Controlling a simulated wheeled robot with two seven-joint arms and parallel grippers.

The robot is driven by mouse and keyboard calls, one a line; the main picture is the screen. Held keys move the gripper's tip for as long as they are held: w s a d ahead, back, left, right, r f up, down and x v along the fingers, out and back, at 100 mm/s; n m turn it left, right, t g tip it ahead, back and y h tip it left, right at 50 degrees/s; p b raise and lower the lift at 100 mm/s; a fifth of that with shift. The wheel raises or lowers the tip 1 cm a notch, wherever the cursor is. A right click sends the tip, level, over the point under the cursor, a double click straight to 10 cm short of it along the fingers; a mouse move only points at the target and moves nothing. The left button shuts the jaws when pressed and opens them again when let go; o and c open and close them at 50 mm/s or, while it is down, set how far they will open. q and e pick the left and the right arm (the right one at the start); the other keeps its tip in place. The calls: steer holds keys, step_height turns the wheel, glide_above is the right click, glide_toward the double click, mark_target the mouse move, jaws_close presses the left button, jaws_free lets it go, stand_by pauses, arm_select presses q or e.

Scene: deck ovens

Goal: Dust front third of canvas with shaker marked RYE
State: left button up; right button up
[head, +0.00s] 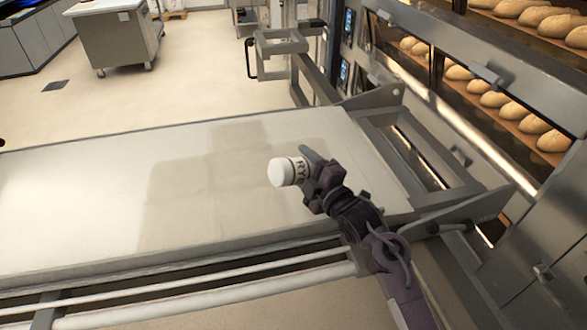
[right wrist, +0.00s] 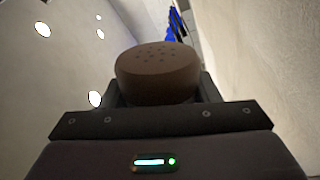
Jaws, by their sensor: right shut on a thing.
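In the right wrist view the shaker's round top (right wrist: 157,65) with several small holes shows in shade between the fingers. The canvas is a long pale sheet on the loader. A darker beige patch with stepped edges covers its middle and right part; I cannot tell whether it is flour or shadow. My left gripper is not clearly in view.
The loader's metal frame (head: 395,150) surrounds the canvas at the right. Deck ovens with loaves (head: 500,95) stand at the far right. A steel cabinet on wheels (head: 118,38) stands at the back left. The floor between is clear.

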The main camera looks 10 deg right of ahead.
steer(key=d, duration=0.1)
steer(key=w+d, duration=0.1)
steer(key=d, duration=0.1)
steer(key=shift+w+d+r, duration=0.1)
steer(key=shift+w+d, duration=0.1)
steer(key=shift+d, duration=0.05)
steer(key=s+a, duration=0.1)
steer(key=a, duration=0.1)
steer(key=s+a, duration=0.1)
steer(key=a, duration=0.4)
steer(key=shift+s, duration=0.4)
steer(key=w+d, duration=0.1)
steer(key=d, duration=0.1)
steer(key=w+d, duration=0.1)
steer(key=d, duration=0.4)
steer(key=shift+w, duration=0.4)
steer(key=d+r+n+b, duration=0.1)
steer(key=r+n+b, duration=0.3)
steer(key=n, duration=0.7)
steer(key=w+d+r+n+b, duration=0.1)
steer(key=d+r+n+b, duration=0.1)
steer(key=r+n+b, duration=0.3)
steer(key=n+b, duration=0.4)
steer(key=n, duration=0.1)
steer(key=shift+d+n, duration=0.25)
steer(key=shift+n, duration=0.15)
steer(key=shift+w, duration=0.1)
